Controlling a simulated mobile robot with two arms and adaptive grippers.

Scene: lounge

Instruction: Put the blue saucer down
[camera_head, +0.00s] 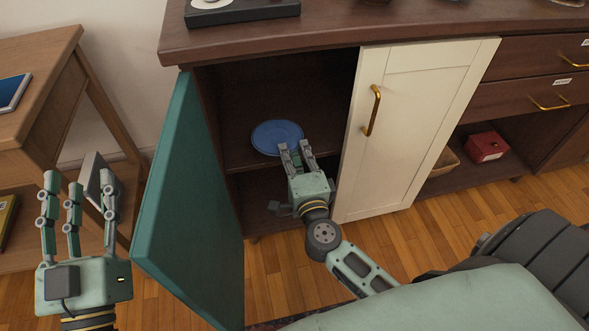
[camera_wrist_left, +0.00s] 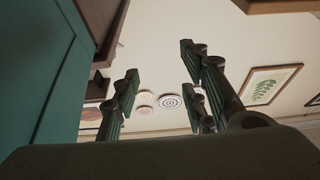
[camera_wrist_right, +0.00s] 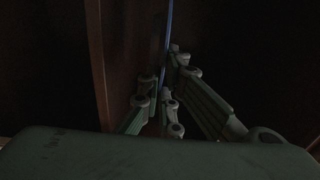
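The blue saucer (camera_head: 277,136) is level inside the open cabinet, over the middle shelf (camera_head: 238,158). My right gripper (camera_head: 296,146) reaches in from the front, its fingers at the saucer's near rim. In the right wrist view the saucer shows edge-on as a thin blue line (camera_wrist_right: 169,25) between the fingers (camera_wrist_right: 163,82), which appear shut on the rim. That view is dark; I cannot tell whether the saucer touches the shelf. My left gripper (camera_head: 77,190) is open and empty outside the cabinet, left of the teal door; its spread fingers also show in the left wrist view (camera_wrist_left: 160,85).
The teal cabinet door (camera_head: 187,210) stands open on the left. The cream door (camera_head: 412,125) is shut, right of my right gripper. A wooden side table (camera_head: 50,110) stands at the far left. A red box (camera_head: 486,147) sits in the open compartment at right.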

